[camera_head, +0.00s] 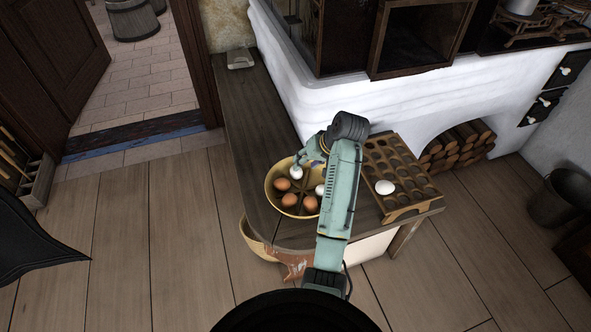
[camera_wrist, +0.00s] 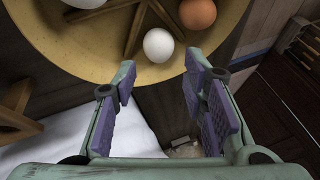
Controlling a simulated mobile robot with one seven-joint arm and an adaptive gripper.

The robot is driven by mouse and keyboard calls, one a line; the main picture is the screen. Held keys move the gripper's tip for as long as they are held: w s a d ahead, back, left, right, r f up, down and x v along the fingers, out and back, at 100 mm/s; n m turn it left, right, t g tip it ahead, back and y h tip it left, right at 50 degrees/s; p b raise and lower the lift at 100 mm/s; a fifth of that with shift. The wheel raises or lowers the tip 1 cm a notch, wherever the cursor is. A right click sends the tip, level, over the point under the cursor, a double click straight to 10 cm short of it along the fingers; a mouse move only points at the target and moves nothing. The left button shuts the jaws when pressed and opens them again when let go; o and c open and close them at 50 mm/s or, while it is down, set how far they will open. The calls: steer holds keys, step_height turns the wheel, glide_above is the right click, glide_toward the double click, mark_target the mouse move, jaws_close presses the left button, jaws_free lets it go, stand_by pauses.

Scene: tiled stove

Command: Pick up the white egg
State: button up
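A wide yellow bowl (camera_head: 268,187) with wooden dividers holds white and brown eggs. A white egg (camera_head: 296,172) lies at its far side, close to my gripper (camera_head: 304,164). In the wrist view this white egg (camera_wrist: 158,45) is just beyond the open fingertips of my gripper (camera_wrist: 160,72), roughly between them and not gripped. Purple pads line both fingers, with nothing between them. A second white egg (camera_head: 320,189) sits at the bowl's right, partly hidden by my arm. A third white egg (camera_head: 385,187) rests on the wooden egg rack (camera_head: 408,208).
Several brown eggs (camera_head: 289,199) share the bowl, one brown egg (camera_wrist: 197,13) close beside the white egg in the wrist view. The dividers (camera_wrist: 135,28) run near it. The wooden bench (camera_head: 245,105) is mostly clear behind the bowl. The white stove wall (camera_head: 320,105) rises alongside.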

steer(key=p+x, duration=0.1)
steer(key=x, duration=0.7)
steer(key=shift+s, duration=0.1)
steer(key=c, duration=0.4)
steer(key=shift+d, duration=0.1)
